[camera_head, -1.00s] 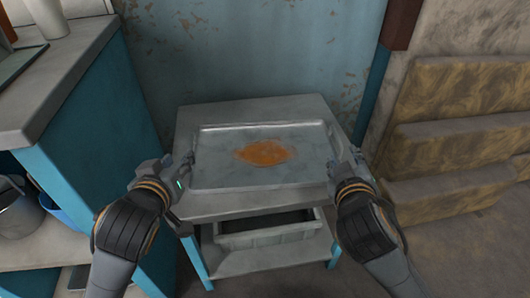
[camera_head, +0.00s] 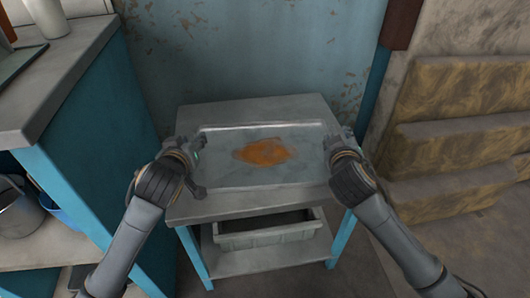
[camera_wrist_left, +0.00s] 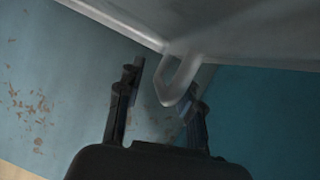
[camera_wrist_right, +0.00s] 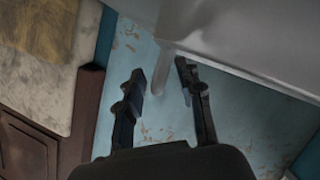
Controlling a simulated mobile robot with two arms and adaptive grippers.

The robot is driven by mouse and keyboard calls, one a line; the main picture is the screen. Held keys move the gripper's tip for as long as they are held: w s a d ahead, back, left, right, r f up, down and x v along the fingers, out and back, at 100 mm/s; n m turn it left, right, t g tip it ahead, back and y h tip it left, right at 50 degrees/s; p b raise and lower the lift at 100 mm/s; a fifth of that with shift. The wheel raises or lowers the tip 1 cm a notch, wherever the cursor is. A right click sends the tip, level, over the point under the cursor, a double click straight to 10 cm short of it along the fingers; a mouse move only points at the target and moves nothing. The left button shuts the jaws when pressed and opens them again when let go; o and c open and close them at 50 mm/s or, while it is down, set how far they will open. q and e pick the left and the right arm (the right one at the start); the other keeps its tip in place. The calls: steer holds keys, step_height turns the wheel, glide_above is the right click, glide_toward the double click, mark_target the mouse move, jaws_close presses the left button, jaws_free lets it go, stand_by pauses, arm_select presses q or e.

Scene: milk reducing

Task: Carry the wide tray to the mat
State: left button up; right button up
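The wide tray (camera_head: 222,176) is a shallow grey metal tray with an orange-brown patch (camera_head: 262,151) in its middle. It appears to rest on top of a small grey table. My left gripper (camera_head: 197,163) is at the tray's left end. In the left wrist view its open fingers (camera_wrist_left: 161,85) stand either side of a looped tray handle (camera_wrist_left: 178,80), with gaps visible. My right gripper (camera_head: 340,138) is at the right end. In the right wrist view its open fingers (camera_wrist_right: 160,80) stand either side of the other handle (camera_wrist_right: 167,52). I cannot identify a mat.
The small table (camera_head: 250,106) stands against a worn blue wall (camera_head: 250,50) and has a grey bin (camera_head: 265,235) on its lower shelf. A blue cabinet with a grey counter (camera_head: 70,75) is close on the left. Brown stepped blocks (camera_head: 455,140) stand on the right.

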arm_select(q)
jaws_close()
arm_select(e)
jaws_close()
arm_select(q)
steer(key=shift+r, duration=0.15)
arm_select(e)
steer(key=shift+r, duration=0.15)
